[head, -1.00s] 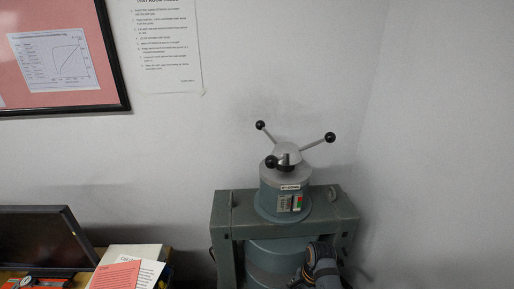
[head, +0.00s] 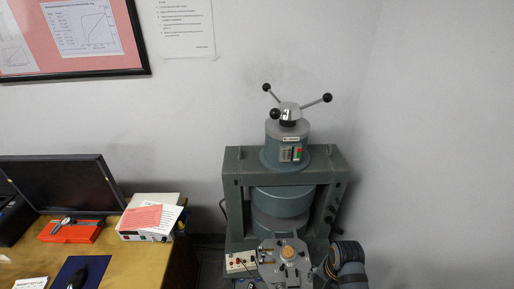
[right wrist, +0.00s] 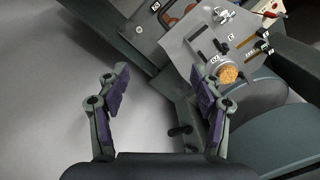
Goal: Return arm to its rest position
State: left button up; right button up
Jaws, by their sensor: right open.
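My right gripper (right wrist: 160,98) is open and empty in the right wrist view, its two purple-padded fingers spread apart. Beyond its right finger lies a grey panel (right wrist: 205,50) with a round orange-brown piece (right wrist: 228,74). In the head view, part of my right arm (head: 347,258) shows at the lower right, beside the magnet machine (head: 240,170). The same kind of round tan piece (head: 288,252) sits on a plate in front of the machine. My left gripper is in neither view.
The machine has a three-armed handle (head: 290,110) on top. A desk (head: 125,265) at left holds a monitor (head: 65,185), a red case (head: 70,232), a white box (head: 150,235) with papers, and a dark mouse on a blue pad (head: 70,270). A wall stands close at right.

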jog(key=s+d+r+n+t+h, duration=0.1)
jog(key=s+d+r+n+t, duration=0.25)
jog(key=s+r+n, duration=0.55)
jog(key=s+d+f+g+b, duration=0.1)
jog(key=s+d+f+b, duration=0.1)
jog(key=f, duration=1.5)
jog(key=s+d+f+g+b, duration=0.1)
jog(key=s+f+b, duration=0.1)
jog(key=f, duration=1.5)
pick_arm(q)
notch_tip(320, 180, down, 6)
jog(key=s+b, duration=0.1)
jog(key=b, duration=0.1)
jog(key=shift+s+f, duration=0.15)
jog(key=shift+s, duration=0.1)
pick_arm(e)
jog(key=s+d+f+g, duration=0.1)
jog(key=s+f, duration=1.5)
jog(key=s, duration=0.1)
jog(key=shift+s+f, duration=0.15)
jog(key=shift+s, duration=0.1)
jog(key=shift+d, duration=0.1)
